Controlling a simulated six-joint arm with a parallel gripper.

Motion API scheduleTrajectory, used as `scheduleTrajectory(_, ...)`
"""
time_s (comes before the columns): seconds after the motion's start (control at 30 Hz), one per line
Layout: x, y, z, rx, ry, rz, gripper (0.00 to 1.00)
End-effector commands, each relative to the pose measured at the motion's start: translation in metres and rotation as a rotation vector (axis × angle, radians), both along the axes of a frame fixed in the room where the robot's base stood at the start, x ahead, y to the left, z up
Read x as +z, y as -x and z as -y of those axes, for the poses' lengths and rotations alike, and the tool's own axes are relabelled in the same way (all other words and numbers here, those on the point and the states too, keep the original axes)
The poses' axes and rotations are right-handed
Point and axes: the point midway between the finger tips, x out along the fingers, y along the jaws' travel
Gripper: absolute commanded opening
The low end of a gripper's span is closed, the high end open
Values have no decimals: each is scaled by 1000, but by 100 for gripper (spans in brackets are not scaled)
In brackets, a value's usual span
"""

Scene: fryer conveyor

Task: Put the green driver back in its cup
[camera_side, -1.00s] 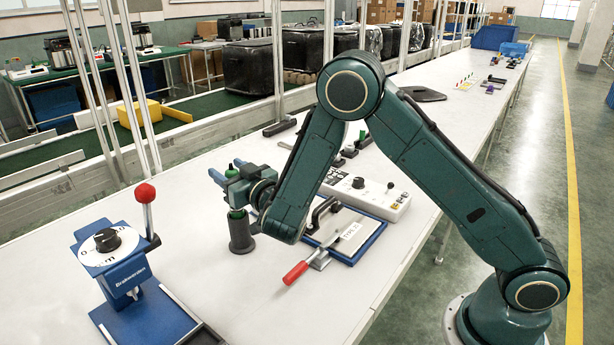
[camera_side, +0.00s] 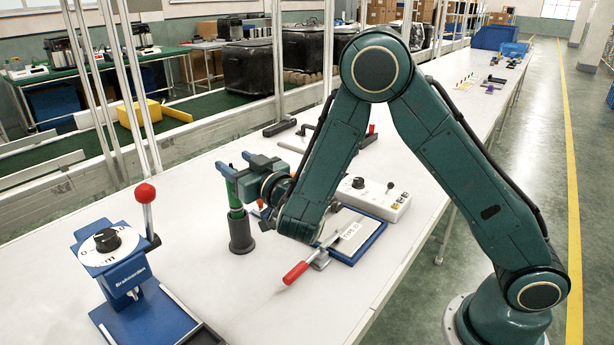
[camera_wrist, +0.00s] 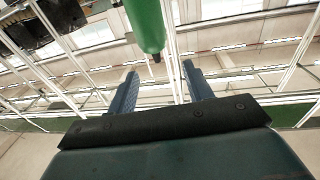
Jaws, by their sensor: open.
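The green driver (camera_side: 233,193) stands nearly upright at the mouth of the dark grey cup (camera_side: 241,237) in the side view. A green band shows at the cup's rim. How deep the driver sits is hidden. My gripper (camera_side: 234,163) is open at the height of the driver's upper end, above the cup, and its blue fingers overlap the driver's top in this view. In the wrist view, a green rounded piece with a dark tip (camera_wrist: 147,24) comes down from the top edge, beyond the open gripper (camera_wrist: 160,68). Nothing is seen clamped between the fingers.
A blue press (camera_side: 125,272) with a red-knobbed lever stands to the left. A red-handled clamp (camera_side: 297,272) and a blue-edged board (camera_side: 372,243) lie to the right, near a white control box (camera_side: 378,196). The white table between press and cup is clear.

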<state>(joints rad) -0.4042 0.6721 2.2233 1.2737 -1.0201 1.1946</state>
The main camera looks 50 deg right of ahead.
Motion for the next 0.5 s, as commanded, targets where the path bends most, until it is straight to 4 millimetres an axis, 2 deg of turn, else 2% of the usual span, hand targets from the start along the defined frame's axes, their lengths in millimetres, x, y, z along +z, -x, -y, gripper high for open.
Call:
scheduleTrajectory(0.2,21,0,0,0,-3,3,51)
scheduleTrajectory(0.5,35,0,0,2,-1,1,51)
